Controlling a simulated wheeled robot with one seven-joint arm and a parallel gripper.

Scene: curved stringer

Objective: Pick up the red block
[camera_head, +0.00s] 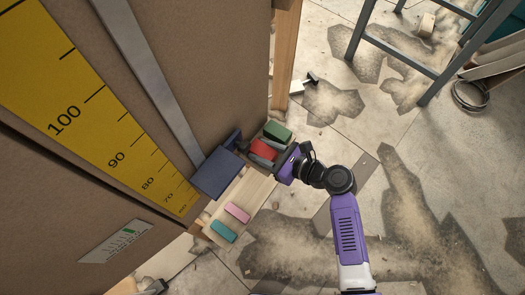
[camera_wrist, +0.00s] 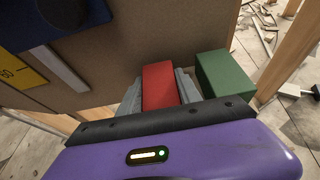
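The red block (camera_wrist: 160,86) lies between the two grey fingers of my gripper (camera_wrist: 160,98) in the wrist view. The fingers flank it closely, with no clear gap on either side. Whether they press on it cannot be told. In the head view the red block (camera_head: 263,148) shows at the far end of a pale wooden ledge, with my gripper (camera_head: 263,155) reaching it from the right. I cannot tell whether it rests on the ledge or is raised.
A green block (camera_wrist: 224,72) stands just right of the right finger. A pink block (camera_head: 237,212) and a teal block (camera_head: 222,232) lie nearer on the wooden ledge (camera_head: 243,193). A dark blue piece (camera_head: 217,173) and a brown panel (camera_head: 215,60) stand close on the left.

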